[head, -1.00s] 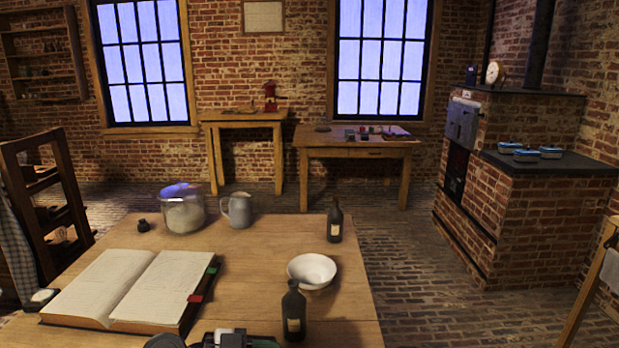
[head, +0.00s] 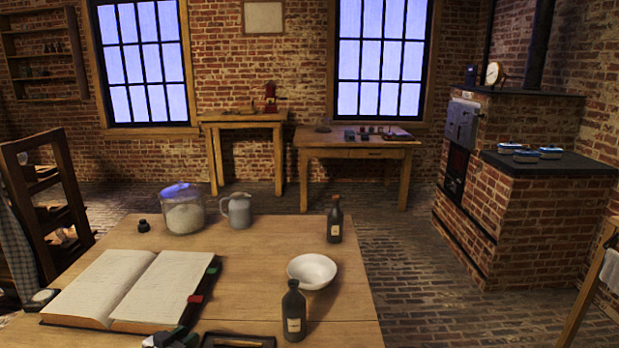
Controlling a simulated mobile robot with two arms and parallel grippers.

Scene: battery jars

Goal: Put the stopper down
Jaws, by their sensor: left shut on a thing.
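My left gripper (head: 174,339) shows only in part at the bottom edge of the head view, just in front of the open book. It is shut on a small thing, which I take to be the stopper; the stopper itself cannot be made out. A dark-rimmed tray (head: 238,337) lies on the table just right of the gripper, cut off by the bottom edge. A dark bottle (head: 294,312) with a pale label stands upright to the right of the tray. My right gripper is not in view.
The wooden table (head: 245,285) also holds the open book (head: 125,287), a white bowl (head: 312,271), a second dark bottle (head: 335,222), a grey jug (head: 238,211), a glass jar (head: 183,212) and a small black pot (head: 144,226). The table's middle is clear.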

